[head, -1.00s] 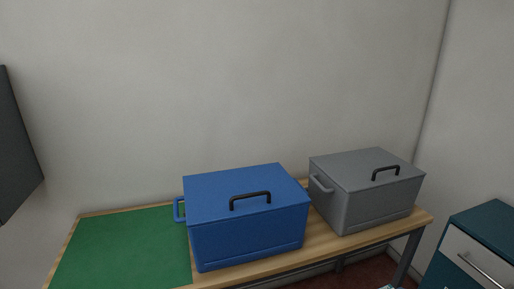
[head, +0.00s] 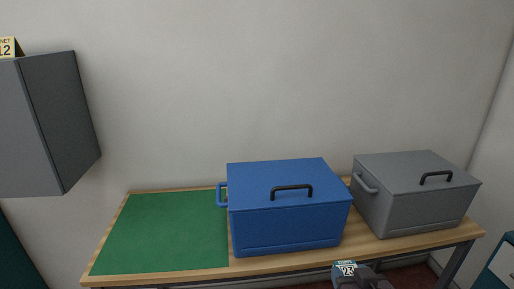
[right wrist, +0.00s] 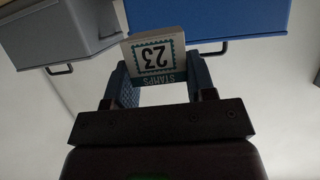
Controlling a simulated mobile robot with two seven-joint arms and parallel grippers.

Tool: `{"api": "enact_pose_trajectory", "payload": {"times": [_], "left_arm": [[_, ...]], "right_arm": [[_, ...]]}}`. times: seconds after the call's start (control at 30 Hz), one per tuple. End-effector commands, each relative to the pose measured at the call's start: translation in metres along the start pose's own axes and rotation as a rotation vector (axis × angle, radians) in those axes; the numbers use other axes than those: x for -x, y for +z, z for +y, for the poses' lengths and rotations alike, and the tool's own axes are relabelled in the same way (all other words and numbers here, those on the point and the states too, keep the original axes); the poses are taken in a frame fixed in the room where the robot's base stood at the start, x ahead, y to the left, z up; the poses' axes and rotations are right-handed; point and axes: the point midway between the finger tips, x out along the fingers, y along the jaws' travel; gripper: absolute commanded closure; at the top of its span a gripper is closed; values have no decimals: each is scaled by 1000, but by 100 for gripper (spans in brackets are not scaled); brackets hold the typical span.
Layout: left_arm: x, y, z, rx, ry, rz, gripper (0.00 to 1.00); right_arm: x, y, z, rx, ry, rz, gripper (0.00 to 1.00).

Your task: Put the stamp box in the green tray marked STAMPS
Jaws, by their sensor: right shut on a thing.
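No green tray marked STAMPS can be made out. My left gripper is not in view.
A wooden table carries a flat, clear green surface (head: 165,232) at left, a blue lidded box (head: 285,225) and a grey lidded box (head: 420,205). A grey wall cabinet (head: 70,120) hangs at left.

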Motion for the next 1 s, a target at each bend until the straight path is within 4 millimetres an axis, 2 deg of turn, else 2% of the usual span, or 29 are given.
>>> {"api": "enact_pose_trajectory", "payload": {"times": [0.1, 0.2, 0.73, 0.87, 1.0], "left_arm": [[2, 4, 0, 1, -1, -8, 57], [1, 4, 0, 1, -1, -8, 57], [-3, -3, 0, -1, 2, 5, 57], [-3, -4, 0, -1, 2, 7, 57], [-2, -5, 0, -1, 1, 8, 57]], "right_arm": [[-3, -13, -8, 4, -7, 2, 77], [-4, -17, -10, 2, -10, -1, 77], [-4, -17, -10, 4, -10, -1, 77], [-2, -9, -5, 5, -6, -4, 77], [1, 17, 22, 3, 16, -8, 77]]}}
